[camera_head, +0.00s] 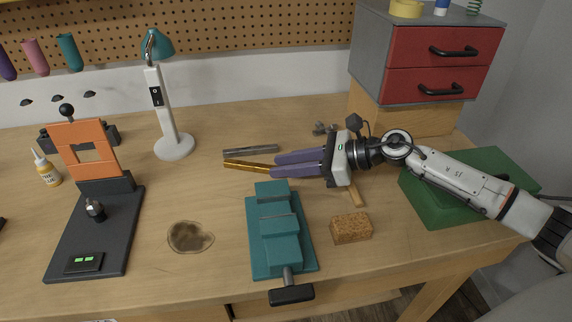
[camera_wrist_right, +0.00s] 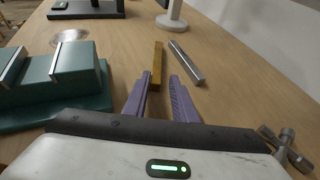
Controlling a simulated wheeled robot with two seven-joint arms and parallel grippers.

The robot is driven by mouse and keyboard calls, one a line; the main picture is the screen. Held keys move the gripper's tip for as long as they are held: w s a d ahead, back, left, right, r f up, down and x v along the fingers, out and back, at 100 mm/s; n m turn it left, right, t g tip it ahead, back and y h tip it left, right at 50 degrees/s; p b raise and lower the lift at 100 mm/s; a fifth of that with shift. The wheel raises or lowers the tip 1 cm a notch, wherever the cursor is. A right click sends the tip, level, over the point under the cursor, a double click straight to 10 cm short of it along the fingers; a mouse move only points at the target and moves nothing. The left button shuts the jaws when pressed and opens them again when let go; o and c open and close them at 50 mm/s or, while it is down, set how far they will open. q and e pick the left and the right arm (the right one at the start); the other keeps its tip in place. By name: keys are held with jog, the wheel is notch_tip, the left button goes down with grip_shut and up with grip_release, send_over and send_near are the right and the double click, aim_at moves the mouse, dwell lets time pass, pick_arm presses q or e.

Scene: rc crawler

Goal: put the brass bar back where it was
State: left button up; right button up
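The brass bar (camera_head: 248,166) is a thin golden bar that appears to lie on the workbench behind the teal vise (camera_head: 266,232). In the right wrist view the brass bar (camera_wrist_right: 157,62) points away from me. My right gripper (camera_head: 274,165) has purple fingers and reaches in from the right at the bar's near end. In the wrist view its fingertips (camera_wrist_right: 161,76) are apart, with the bar's end between them, closer to the left finger. A gap shows on the right side of the bar. My left gripper is not in view.
A grey steel bar (camera_head: 250,151) lies just behind the brass bar. A lamp (camera_head: 174,146), an orange press (camera_head: 90,150), a brown stain (camera_head: 190,237), a cork block (camera_head: 351,229), a green mat (camera_head: 440,205) and a red drawer cabinet (camera_head: 440,85) surround the area.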

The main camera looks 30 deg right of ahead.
jog(key=shift+s+a+f+g, duration=0.15)
jog(key=shift+s+f, duration=0.1)
jog(key=shift+f, duration=0.15)
jog(key=shift+s+a+f+g, duration=0.15)
jog(key=shift+s+f, duration=0.1)
jog(key=shift+f, duration=0.15)
jog(key=shift+r+p, duration=0.55)
jog(key=shift+p, duration=0.1)
jog(key=shift+d+r, duration=0.15)
jog(key=shift+d, duration=0.05)
jog(key=b+v, duration=0.2)
jog(key=v, duration=0.8)
jog(key=shift+v, duration=0.75)
jog(key=shift+d+r, duration=0.1)
jog(key=shift+r, duration=0.15)
